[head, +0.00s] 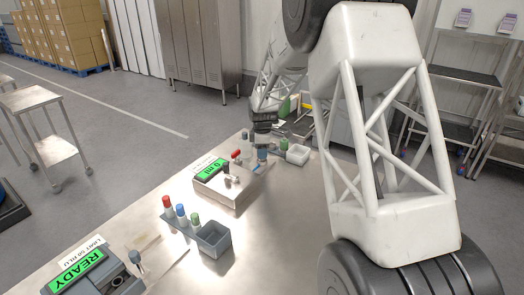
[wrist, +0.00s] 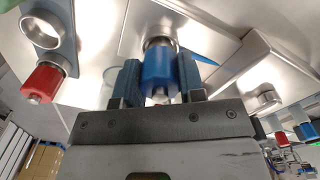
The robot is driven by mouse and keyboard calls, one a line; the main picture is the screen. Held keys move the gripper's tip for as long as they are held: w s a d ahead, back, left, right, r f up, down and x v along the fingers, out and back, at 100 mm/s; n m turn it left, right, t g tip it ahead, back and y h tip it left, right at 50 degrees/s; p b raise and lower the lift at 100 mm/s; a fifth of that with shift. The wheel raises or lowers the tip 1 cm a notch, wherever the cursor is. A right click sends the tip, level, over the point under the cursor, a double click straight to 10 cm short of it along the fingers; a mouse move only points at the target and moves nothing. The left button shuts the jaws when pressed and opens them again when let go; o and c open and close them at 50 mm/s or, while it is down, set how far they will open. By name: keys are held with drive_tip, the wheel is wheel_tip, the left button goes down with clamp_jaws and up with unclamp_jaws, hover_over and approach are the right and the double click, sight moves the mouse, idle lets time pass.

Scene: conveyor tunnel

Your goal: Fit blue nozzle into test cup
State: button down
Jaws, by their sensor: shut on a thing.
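My gripper (head: 263,150) points down near the far end of the steel table, beside the far display station. In the wrist view my gripper (wrist: 160,82) has its two dark fingers on either side of the blue nozzle (wrist: 159,66), shut on it. A round metal part (wrist: 158,42) shows right behind the nozzle; I cannot tell whether the nozzle touches it or sits in it. In the head view the gripper hides most of the nozzle. I cannot make out for certain which part is the test cup.
The far station (head: 210,169) shows "0 ml", with a red nozzle (head: 236,155) close by. A green nozzle (head: 284,144) and a pale bin (head: 299,154) stand right of the gripper. A nearer rack holds several nozzles and a grey bin (head: 214,240). A "READY" station (head: 82,272) is front left.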

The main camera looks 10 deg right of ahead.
drive_tip(key=shift+f, duration=0.45)
idle(0.4)
drive_tip(key=c, duration=0.6)
unclamp_jaws()
drive_tip(key=shift+c, duration=0.2)
drive_tip(key=shift+r, duration=0.1)
drive_tip(key=shift+r, duration=3.8)
